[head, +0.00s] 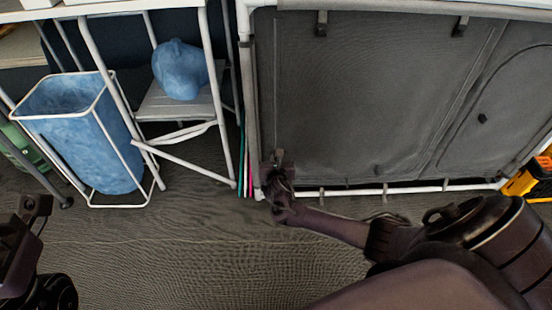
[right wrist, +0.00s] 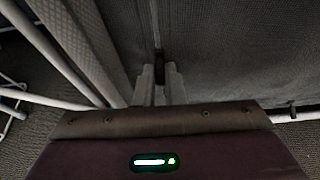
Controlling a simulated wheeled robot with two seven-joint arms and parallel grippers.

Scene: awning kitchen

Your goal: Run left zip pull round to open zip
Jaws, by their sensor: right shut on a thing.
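A grey fabric front (head: 370,90) hangs on a white tube frame. A straight zip line (head: 277,80) runs up its left side. My right gripper (head: 278,156) is at the lower end of this line, close to the bottom left corner. In the right wrist view, the gripper (right wrist: 160,76) is shut on a small dark zip pull (right wrist: 159,66), with the zip line running up from it. The pull is too small to make out in the head view. Part of my left gripper (head: 35,207) shows at the left edge, away from the fabric; its jaw state is unclear.
A bottom tube (head: 430,187) runs just under the fabric. A white-framed blue bin (head: 105,150) and a stool (head: 170,103) with a blue bundle (head: 181,70) stand to the left. A yellow object (head: 520,182) is at the right edge. The floor (head: 170,245) in front is clear.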

